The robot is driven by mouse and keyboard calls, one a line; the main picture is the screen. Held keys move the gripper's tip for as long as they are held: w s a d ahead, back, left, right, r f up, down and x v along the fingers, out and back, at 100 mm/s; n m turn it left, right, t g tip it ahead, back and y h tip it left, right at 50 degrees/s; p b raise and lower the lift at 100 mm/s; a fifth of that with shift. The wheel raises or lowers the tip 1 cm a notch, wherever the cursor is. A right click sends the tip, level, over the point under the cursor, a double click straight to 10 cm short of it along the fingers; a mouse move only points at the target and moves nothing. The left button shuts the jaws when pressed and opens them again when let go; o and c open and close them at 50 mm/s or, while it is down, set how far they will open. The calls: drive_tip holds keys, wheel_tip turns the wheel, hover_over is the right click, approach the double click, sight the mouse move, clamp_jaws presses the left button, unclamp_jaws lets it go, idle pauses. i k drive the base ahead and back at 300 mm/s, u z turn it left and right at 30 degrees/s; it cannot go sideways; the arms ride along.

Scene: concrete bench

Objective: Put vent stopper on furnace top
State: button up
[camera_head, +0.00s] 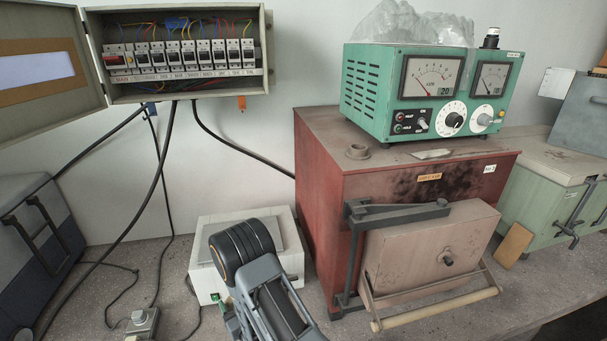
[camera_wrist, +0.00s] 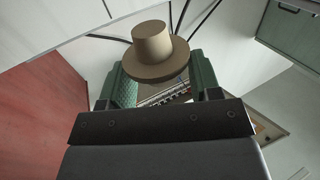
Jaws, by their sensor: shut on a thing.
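The vent stopper (camera_wrist: 152,45) is a tan, hat-shaped piece with a wide round flange and a tapered plug. My gripper (camera_wrist: 164,84) is shut on it between green pads in the wrist view, with the plug's narrower end upward in that picture. The furnace (camera_head: 322,205) is a red box with a closed, pinkish door.
A white box (camera_head: 205,262) stands left of the furnace. An open breaker box (camera_head: 180,20) and hanging cables are at the back left.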

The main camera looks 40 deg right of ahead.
sight(344, 139)
drive_tip(key=u, duration=1.25)
drive_tip(key=k, duration=0.8)
drive_tip(key=z, duration=1.2)
drive_tip(key=i, duration=0.5)
